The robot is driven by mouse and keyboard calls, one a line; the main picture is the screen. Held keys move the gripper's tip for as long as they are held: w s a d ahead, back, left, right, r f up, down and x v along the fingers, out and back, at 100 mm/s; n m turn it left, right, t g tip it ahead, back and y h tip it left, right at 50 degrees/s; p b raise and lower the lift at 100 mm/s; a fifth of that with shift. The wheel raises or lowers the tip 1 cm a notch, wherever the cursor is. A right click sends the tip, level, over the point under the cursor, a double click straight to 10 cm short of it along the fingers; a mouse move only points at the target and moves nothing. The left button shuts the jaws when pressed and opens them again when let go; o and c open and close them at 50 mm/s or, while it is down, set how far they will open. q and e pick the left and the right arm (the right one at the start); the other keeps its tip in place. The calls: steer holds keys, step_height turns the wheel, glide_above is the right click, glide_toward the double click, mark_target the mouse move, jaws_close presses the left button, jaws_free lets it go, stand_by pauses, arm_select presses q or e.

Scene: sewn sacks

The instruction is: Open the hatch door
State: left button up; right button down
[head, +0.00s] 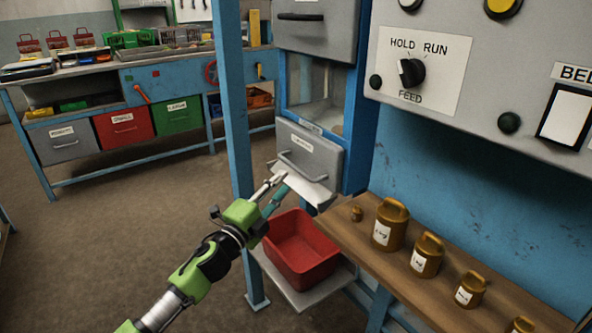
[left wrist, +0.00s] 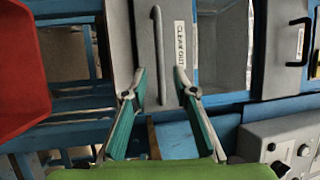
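The grey hatch door (head: 318,157) has a bar handle (head: 300,166) and sits low on the blue-framed machine; it looks shut. In the left wrist view the door (left wrist: 173,18) carries a label that reads CLEAN OUT, and its handle (left wrist: 157,35) runs up and down the picture. My left gripper (head: 277,184) is just in front of and below the handle. In the left wrist view its fingers (left wrist: 158,72) are spread, one on each side of the handle's line, with no grip on it visible. My right gripper is out of view.
A red bin (head: 302,250) stands under the door on a shelf. Brass weights (head: 390,225) line the wooden bench at right. A second grey door (head: 316,28) with a dark handle is above. A blue post (head: 235,120) stands left of the door. The floor at left is clear.

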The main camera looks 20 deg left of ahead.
mark_target(296, 166)
arm_select(q)
steer(key=x, duration=0.8)
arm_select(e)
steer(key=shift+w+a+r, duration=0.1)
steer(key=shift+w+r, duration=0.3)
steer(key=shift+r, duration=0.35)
arm_select(q)
jaws_close()
